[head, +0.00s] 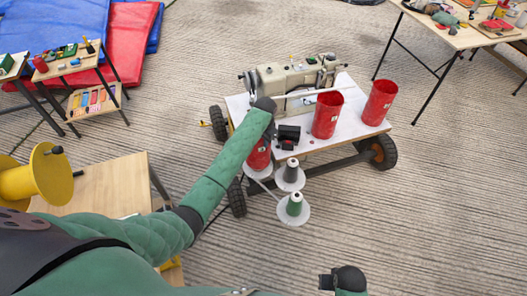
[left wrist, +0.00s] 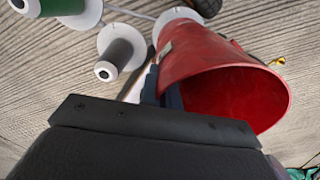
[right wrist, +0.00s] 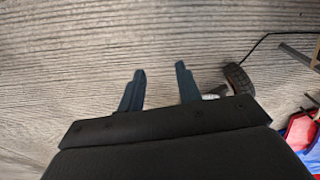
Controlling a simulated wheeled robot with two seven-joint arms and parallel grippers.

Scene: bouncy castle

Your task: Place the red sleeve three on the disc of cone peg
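A red sleeve (head: 259,155) is under my left gripper (head: 266,128), over a white disc (head: 257,172) at the cart's front; I cannot tell whether it touches the disc. In the left wrist view the sleeve (left wrist: 222,70) is tilted in the picture with its open rim toward the camera. The left fingers (left wrist: 160,88) are close together at its wall, appearing to pinch it. The cone inside it is hidden. Two more red sleeves (head: 327,115) (head: 380,102) stand on the cart top. My right gripper (right wrist: 160,85) is open and empty above the ground.
A grey cone (head: 291,176) and a green cone (head: 295,205) stand on white discs beside the held sleeve. A sewing machine (head: 298,82) and a small black object (head: 288,137) are on the cart (head: 350,134). A wooden table (head: 110,185) with a yellow spool (head: 45,178) is at left.

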